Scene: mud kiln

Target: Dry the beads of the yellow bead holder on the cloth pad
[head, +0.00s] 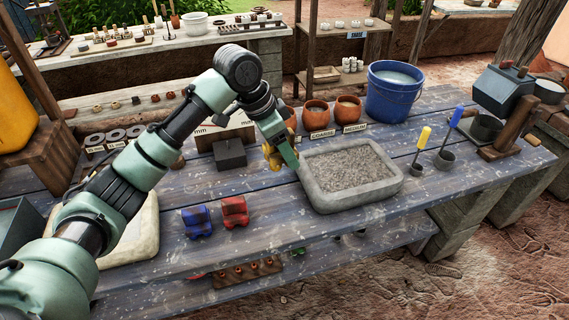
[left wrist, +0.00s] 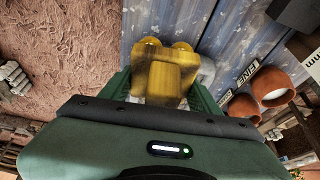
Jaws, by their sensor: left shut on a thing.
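My left gripper (head: 283,152) is shut on the yellow bead holder (head: 270,157) and holds it above the blue table, at the left rim of the grey stone tray. In the left wrist view the yellow bead holder (left wrist: 162,78) sits between my green fingers, with two round yellow ends at its far side. In the head view my gripper hides much of it. The cream cloth pad (head: 143,232) lies on the table at the left, partly hidden by my left arm. My right gripper is in neither view.
The stone tray (head: 311,184) holds grey grit. A blue bead holder (head: 196,221) and a red one (head: 234,211) stand between pad and tray. A dark block (head: 230,153), clay pots (head: 316,115) and a blue water bucket (head: 393,92) stand behind. Scoops (head: 419,163) are right.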

